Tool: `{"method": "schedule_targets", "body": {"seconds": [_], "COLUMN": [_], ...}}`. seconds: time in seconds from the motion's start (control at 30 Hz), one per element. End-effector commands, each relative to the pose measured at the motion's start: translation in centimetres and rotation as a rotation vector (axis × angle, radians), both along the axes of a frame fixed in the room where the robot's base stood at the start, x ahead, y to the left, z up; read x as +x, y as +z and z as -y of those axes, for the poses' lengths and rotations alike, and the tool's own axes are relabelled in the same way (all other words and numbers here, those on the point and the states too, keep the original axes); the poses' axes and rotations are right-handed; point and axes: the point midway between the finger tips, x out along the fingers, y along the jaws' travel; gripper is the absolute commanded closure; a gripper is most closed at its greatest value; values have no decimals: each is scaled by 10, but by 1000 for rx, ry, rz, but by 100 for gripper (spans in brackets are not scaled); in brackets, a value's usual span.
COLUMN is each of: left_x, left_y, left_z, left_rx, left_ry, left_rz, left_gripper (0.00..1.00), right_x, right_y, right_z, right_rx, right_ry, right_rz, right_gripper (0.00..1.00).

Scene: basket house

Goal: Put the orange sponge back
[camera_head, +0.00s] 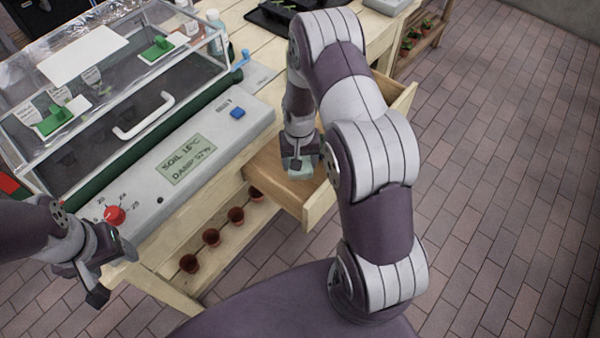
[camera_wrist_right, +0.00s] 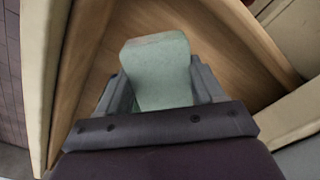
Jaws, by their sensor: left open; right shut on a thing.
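My right gripper (camera_head: 300,160) is shut on a pale green block (camera_wrist_right: 158,72), which looks sponge-like and is not orange. It holds the block within the open wooden drawer (camera_head: 320,205). The block's lower end is hidden by the gripper in the right wrist view, and I cannot tell whether it touches the drawer floor. My left gripper (camera_head: 92,285) is open and empty, beside the front left corner of the bench. I see no orange sponge in either view.
A clear-lidded propagator (camera_head: 130,125) with a white handle and a grey control panel (camera_head: 190,165) stands on the wooden bench. Several small terracotta pots (camera_head: 211,237) sit on the shelf below. A black tray (camera_head: 275,20) lies at the back. The brick floor at the right is clear.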

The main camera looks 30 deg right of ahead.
Motion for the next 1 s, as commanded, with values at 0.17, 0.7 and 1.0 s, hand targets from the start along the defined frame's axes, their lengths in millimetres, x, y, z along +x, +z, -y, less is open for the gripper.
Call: {"method": "schedule_targets", "body": {"seconds": [0.17, 0.7, 1.0], "left_x": [0, 0, 0], "left_y": [-1, -5, -5], "left_z": [0, 0, 0], "left_rx": [0, 0, 0], "left_ry": [0, 0, 0], "left_rz": [0, 0, 0], "left_gripper": [36, 36, 36], "right_x": [0, 0, 0], "right_y": [-33, -74, -74], "right_z": [0, 0, 0], "right_rx": [1, 0, 0], "right_ry": [0, 1, 1], "right_rz": [-2, 0, 0], "right_gripper": [61, 61, 7]}}
